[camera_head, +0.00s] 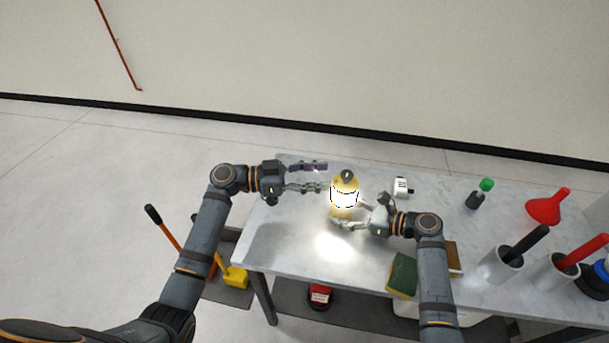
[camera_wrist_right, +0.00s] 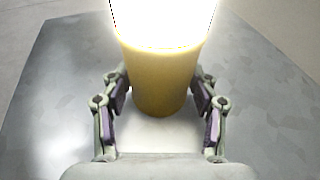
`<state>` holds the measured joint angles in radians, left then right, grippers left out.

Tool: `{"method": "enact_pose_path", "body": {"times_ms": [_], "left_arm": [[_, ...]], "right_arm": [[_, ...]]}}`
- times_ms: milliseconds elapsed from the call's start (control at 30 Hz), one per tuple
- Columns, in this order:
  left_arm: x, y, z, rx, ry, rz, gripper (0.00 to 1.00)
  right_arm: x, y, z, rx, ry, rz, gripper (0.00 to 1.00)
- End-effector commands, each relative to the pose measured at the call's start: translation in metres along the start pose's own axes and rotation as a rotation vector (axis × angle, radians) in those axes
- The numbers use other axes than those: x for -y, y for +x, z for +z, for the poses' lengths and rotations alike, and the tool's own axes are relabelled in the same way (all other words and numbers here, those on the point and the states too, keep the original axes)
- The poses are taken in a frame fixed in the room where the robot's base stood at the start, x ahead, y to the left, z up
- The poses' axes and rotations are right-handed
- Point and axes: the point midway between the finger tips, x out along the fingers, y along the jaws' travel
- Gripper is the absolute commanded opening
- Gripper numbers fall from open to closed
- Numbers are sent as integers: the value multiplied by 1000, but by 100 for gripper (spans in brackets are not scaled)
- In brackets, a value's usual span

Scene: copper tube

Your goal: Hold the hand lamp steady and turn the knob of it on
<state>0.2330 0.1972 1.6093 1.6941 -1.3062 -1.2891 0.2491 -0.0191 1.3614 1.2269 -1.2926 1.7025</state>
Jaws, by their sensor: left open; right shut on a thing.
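The yellow hand lamp (camera_head: 343,207) stands upright on the grey table, its upper part glowing bright white, with a dark knob (camera_head: 347,175) at its top. My right gripper (camera_head: 352,213) is shut on the lamp's lower body. In the right wrist view the yellow base (camera_wrist_right: 158,85) sits between the two fingers, and the glare hides the upper part. My left gripper (camera_head: 322,177) is open and empty, to the left of the lamp, its fingers pointing toward it and apart from it.
On the grey table (camera_head: 290,232) are a small white object (camera_head: 402,187), a green-capped bottle (camera_head: 475,199), a red funnel (camera_head: 547,208), a green and yellow sponge (camera_head: 402,275) and metal cups (camera_head: 498,265) with handled tools. The table's front left is clear.

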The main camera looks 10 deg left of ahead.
Motion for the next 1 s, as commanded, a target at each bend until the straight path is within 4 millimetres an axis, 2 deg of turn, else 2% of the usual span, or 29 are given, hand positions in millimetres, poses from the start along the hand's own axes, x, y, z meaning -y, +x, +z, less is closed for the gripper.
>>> {"method": "enact_pose_path", "body": {"times_ms": [100, 233, 367, 667, 700, 800, 900, 1000], "left_arm": [[0, -26, 1, 5, 1, -1, 50], [0, -43, 0, 2, 1, 0, 50], [0, -49, 0, 0, 2, 1, 50], [0, -49, 0, -1, 1, 1, 50], [0, -49, 0, -1, 1, 1, 50], [0, -49, 0, -1, 1, 0, 50], [0, -49, 0, -1, 1, 0, 50], [0, -49, 0, -1, 1, 0, 50]], "right_arm": [[0, 0, 0, 0, 1, 1, 42], [0, 0, 0, 0, 1, 1, 42], [0, 0, 0, 0, 1, 1, 42], [0, 0, 0, 0, 1, 1, 42], [0, 0, 0, 0, 1, 1, 63], [0, 0, 0, 0, 1, 1, 76], [0, 0, 0, 0, 1, 1, 87], [0, 0, 0, 0, 1, 1, 87]]}}
